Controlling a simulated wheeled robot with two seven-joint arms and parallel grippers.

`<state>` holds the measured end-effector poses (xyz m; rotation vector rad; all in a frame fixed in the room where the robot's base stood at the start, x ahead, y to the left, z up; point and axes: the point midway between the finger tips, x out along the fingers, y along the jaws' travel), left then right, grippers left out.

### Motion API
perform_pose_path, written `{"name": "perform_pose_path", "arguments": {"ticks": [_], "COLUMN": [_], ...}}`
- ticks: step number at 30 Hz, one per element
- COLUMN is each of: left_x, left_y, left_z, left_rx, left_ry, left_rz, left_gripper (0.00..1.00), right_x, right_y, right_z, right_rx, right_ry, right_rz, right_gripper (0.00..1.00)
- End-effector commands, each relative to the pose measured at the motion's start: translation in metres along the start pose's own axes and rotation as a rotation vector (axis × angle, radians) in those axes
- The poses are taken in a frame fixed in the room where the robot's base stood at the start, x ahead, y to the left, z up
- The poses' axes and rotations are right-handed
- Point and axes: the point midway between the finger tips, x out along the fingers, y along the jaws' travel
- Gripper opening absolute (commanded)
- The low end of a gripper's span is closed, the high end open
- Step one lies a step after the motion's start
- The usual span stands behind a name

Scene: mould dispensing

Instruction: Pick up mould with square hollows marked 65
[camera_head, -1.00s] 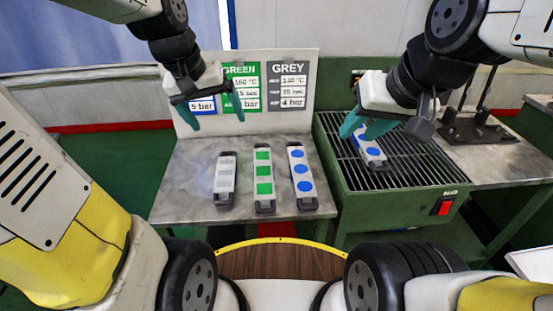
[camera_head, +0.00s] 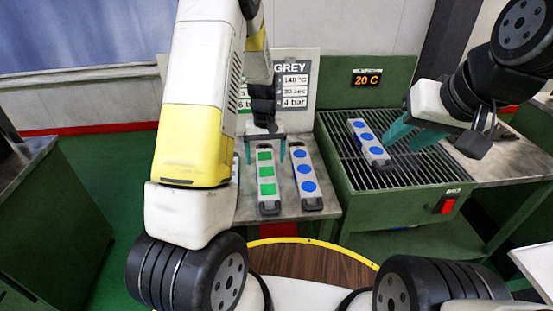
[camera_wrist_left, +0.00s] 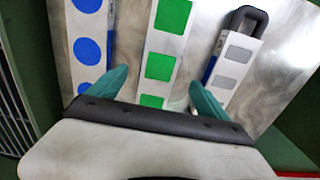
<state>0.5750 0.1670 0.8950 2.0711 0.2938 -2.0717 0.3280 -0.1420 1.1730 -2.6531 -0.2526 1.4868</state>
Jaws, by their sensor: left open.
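A mould with green square hollows (camera_head: 266,175) lies on the metal table, and it also shows in the left wrist view (camera_wrist_left: 160,65). A mould with grey square hollows (camera_wrist_left: 228,70) lies beside it, mostly hidden by my left arm in the head view. A mould with blue round hollows (camera_head: 306,178) lies on the other side. No 65 mark is legible. My left gripper (camera_head: 262,152) is open above the green mould's far end; its fingers (camera_wrist_left: 155,95) are on either side of that mould. My right gripper (camera_head: 412,137) is open and empty beside another blue-round mould (camera_head: 368,142).
That other mould lies on the slatted grill of a green cooling unit (camera_head: 400,205), whose display reads 20 C. A sign board (camera_head: 298,85) stands behind the table, partly covered by my left arm. Much of the grill is free.

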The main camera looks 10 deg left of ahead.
Motion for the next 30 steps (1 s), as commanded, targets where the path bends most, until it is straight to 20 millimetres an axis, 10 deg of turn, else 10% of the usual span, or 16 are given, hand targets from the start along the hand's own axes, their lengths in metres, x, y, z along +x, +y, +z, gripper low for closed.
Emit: {"name": "perform_pose_path", "arguments": {"ticks": [9,20,30], "left_x": [0.045,0.053,0.053], "left_y": [0.002,0.002,0.002], "left_z": [0.005,0.004,0.004], "left_rx": [0.001,0.001,0.001], "left_ry": [-0.004,0.000,0.000], "left_rz": [-0.001,0.001,0.001], "left_gripper": [0.89,0.87,0.20], "right_x": [0.000,0.000,0.000], "right_y": [0.000,0.000,0.000], "right_z": [0.000,0.000,0.000], "right_rx": [0.000,0.000,0.000], "right_ry": [0.000,0.000,0.000], "right_rz": [0.000,0.000,0.000], "right_gripper": [0.36,0.36,0.36]}}
